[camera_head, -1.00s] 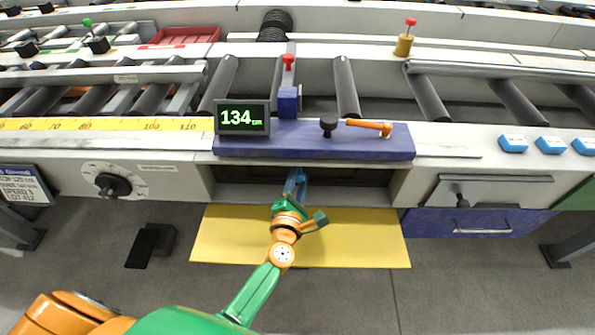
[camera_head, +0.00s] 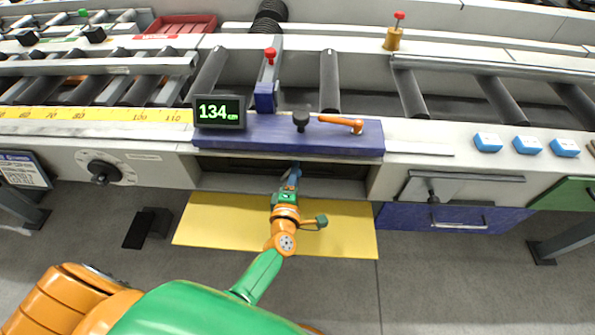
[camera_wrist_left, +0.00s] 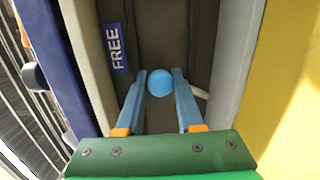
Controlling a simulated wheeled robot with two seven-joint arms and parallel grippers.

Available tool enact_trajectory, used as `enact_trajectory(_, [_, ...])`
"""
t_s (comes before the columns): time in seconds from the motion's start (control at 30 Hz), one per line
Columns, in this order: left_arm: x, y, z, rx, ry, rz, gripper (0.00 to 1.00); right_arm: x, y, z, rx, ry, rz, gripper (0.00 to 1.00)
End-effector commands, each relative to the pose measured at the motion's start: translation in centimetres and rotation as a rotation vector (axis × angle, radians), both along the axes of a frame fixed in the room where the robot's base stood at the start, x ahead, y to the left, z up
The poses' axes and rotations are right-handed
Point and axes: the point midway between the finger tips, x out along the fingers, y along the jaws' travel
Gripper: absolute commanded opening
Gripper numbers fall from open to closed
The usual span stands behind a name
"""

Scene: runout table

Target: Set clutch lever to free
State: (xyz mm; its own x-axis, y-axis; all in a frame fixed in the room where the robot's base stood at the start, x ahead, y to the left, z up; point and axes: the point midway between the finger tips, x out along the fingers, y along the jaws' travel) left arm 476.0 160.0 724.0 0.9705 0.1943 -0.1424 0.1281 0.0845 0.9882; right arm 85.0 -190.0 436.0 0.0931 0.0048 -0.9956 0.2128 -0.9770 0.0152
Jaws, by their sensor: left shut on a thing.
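The clutch lever's blue round knob (camera_wrist_left: 159,83) shows in the left wrist view inside a dark recess, with a short piece of pale rod (camera_wrist_left: 201,93) to its right. A blue "FREE" label (camera_wrist_left: 116,48) is on the recess wall to the upper left of the knob. My left gripper (camera_head: 294,172) reaches into the recess under the purple block in the head view. Its two blue fingers are shut on the knob, one on each side. In the head view the knob is hidden by the gripper. My right gripper is not in view.
Above the recess is a purple block (camera_head: 285,148) with a black knob (camera_head: 300,122), an orange handle (camera_head: 341,121) and a display reading 134 cm (camera_head: 219,112). A yellow floor mat (camera_head: 345,232) lies below. A blue drawer (camera_head: 480,219) is to the right.

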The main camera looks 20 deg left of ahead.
Motion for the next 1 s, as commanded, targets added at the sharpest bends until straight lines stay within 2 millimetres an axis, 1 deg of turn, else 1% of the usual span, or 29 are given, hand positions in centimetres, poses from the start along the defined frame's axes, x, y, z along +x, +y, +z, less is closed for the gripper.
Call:
enact_trajectory(0.43, [-0.1,0.1,-0.2,0.011,0.005,0.000,0.00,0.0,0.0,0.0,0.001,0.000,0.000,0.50])
enact_trajectory(0.47, [-0.1,0.1,-0.2,0.012,0.006,0.000,0.41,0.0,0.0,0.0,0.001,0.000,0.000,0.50])
enact_trajectory(0.5, [-0.1,0.1,-0.1,0.011,0.004,0.000,0.52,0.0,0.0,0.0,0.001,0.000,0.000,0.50])
enact_trajectory(0.53, [-0.1,0.1,-0.1,0.011,0.004,0.000,0.60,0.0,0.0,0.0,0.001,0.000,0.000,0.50])
enact_trajectory(0.57, [0.0,0.1,-0.1,0.011,0.004,0.000,0.66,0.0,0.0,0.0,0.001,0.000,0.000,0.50])
enact_trajectory(0.87, [-0.3,0.0,0.0,0.010,0.004,-0.001,0.66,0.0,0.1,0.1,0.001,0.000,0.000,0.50])
enact_trajectory(0.97, [-1.9,-0.4,0.3,0.010,0.006,-0.002,0.66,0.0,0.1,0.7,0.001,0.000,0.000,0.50])
enact_trajectory(1.0, [-2.9,-0.5,0.5,0.010,0.007,-0.001,0.66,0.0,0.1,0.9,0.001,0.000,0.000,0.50])
